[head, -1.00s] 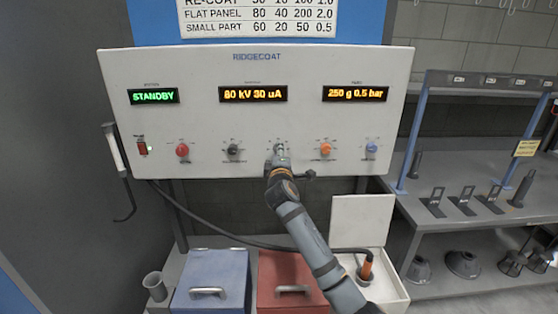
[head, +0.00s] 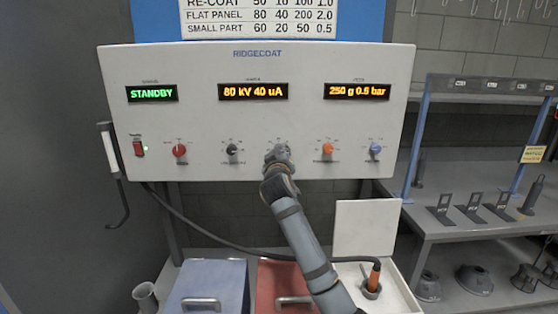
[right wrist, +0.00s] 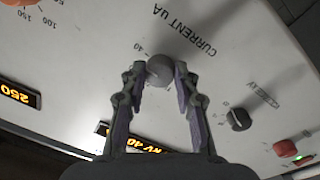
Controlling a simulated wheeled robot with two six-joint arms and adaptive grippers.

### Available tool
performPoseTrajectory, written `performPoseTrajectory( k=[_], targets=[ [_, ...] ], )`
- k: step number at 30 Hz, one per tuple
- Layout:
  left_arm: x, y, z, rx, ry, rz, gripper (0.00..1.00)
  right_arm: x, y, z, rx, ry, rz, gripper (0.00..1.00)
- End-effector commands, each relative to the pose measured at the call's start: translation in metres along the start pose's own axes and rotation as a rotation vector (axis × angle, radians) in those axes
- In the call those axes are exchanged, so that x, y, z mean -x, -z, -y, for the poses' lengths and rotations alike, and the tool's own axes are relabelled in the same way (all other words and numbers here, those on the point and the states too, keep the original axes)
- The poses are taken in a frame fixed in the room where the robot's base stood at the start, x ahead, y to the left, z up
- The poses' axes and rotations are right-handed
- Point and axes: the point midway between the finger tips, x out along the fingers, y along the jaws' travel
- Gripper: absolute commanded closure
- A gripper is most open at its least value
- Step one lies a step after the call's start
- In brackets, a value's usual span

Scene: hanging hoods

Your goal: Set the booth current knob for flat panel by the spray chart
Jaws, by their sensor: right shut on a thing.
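The current knob (right wrist: 160,70) is a grey round knob labelled CURRENT uA, with a 40 mark beside it in the right wrist view. My right gripper (right wrist: 159,78) has its two fingers closed on either side of it. In the head view my right gripper (head: 278,154) hides the knob. The middle display (head: 253,92) reads 80 kV 40 uA. The spray chart (head: 256,17) above the booth panel (head: 205,120) gives flat panel as 80, 40, 200, 2.0. My left gripper is not in view.
Beside the held knob are a black knob (head: 232,149) to the left and an orange knob (head: 328,149) to the right. A red knob (head: 179,150) and a blue knob (head: 375,149) sit further out. The left display (head: 152,93) reads STANDBY; the right display (head: 357,91) reads 250 g 0.5 bar.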

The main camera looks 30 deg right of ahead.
Motion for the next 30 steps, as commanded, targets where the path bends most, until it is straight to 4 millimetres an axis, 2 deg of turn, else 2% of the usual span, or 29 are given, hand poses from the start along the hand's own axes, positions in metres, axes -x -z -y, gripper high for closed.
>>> performPoseTrajectory(
  k=[3, 12, 27, 28, 30],
  targets=[
    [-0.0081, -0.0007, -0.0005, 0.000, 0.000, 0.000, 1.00, -0.0002, -0.0047, 0.0036, -0.061, 0.003, 0.010, 1.00],
    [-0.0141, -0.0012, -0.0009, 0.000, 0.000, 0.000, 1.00, -0.0003, -0.0037, 0.0034, -0.152, 0.003, 0.016, 1.00],
    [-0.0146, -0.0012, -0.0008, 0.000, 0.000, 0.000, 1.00, -0.0003, -0.0037, 0.0035, -0.168, 0.004, 0.018, 1.00],
    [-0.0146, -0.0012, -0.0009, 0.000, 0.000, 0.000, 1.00, -0.0003, -0.0037, 0.0035, -0.167, 0.004, 0.018, 0.67],
    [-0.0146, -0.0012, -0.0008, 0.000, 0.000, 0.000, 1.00, -0.0003, -0.0032, 0.0032, -0.167, 0.004, 0.017, 0.58]
  ],
)
